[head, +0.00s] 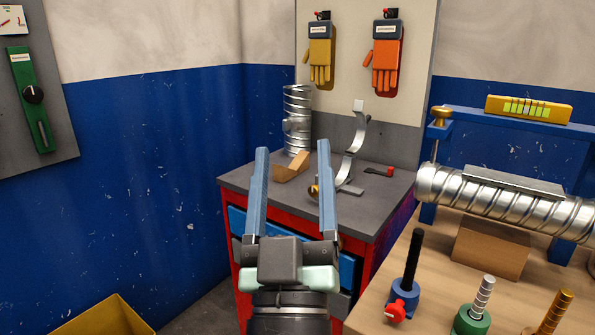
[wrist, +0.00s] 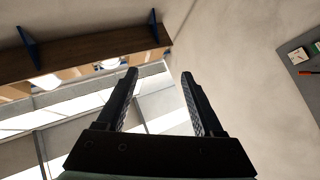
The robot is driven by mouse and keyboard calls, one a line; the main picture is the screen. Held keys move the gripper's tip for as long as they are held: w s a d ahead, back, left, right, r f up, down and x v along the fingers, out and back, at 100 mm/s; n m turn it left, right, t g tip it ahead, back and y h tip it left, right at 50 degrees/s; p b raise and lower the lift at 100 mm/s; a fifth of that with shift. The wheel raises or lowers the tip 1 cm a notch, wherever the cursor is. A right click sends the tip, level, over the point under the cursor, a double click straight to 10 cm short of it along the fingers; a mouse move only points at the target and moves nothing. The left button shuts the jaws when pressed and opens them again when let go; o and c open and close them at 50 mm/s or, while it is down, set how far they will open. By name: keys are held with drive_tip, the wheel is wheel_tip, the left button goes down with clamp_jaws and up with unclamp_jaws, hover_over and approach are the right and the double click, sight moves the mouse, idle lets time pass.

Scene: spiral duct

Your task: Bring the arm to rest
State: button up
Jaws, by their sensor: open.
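My gripper (head: 292,165) is in the middle of the head view, in front of the grey-topped red cabinet. Its two long fingers point up and stand wide apart, with nothing between them that they hold. In the wrist view my gripper (wrist: 158,82) also shows open and empty, against the pale wall and a high brown shelf (wrist: 85,55). The fingers partly cover the cabinet top in the head view.
The red cabinet (head: 232,183) carries a coiled duct piece (head: 298,118), a curved metal strip (head: 357,140) and a red-handled tool (head: 380,171). At right, a wooden bench (head: 372,310) bears a spiral duct (head: 500,203) and several upright tools. A yellow bin (head: 105,318) stands lower left.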

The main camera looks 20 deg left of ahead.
drive_tip(key=s+d+r+m+t+h+p, duration=0.1)
drive_tip(key=s+d+r+m+t+h, duration=0.2)
drive_tip(key=d+r, duration=0.45)
drive_tip(key=s+d+r+m+h+p, duration=0.1)
drive_tip(key=s+d+r+m+h, duration=0.3)
drive_tip(key=r, duration=0.6)
wheel_tip(320, 180, up, 16)
drive_tip(key=s+n+p, duration=0.1)
drive_tip(key=p, duration=1.5)
drive_tip(key=shift+r, duration=0.15)
